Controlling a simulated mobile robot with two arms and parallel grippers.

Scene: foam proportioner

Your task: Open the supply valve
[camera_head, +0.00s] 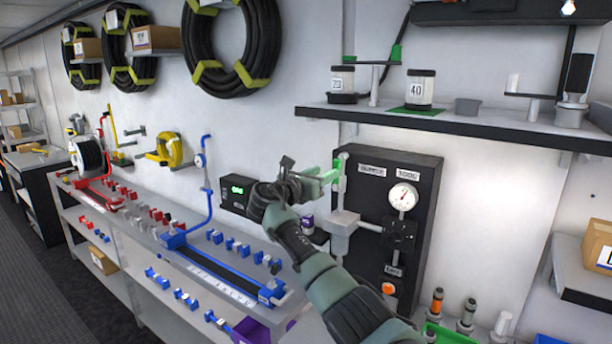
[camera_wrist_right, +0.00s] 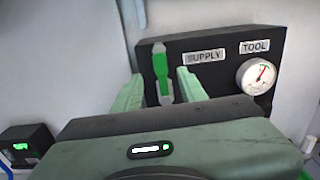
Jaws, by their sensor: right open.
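The supply valve has a green handle (camera_head: 338,176) at the left edge of the black panel (camera_head: 428,175). In the right wrist view the handle (camera_wrist_right: 160,66) stands about upright, left of the SUPPLY label (camera_wrist_right: 204,56). My right gripper (camera_head: 326,177) is at the handle, its pale green fingers pointing at the panel. In the right wrist view the open fingers (camera_wrist_right: 161,86) lie on either side of the handle, with gaps visible. Whether they reach around it in depth is unclear. My left gripper is not in view.
A dial gauge (camera_head: 403,197) sits under the TOOL label on the panel. A small black box with a green display (camera_head: 238,192) is left of my gripper. A shelf (camera_head: 470,122) with jars is above right. A bench (camera_head: 150,225) with blue and red parts runs left.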

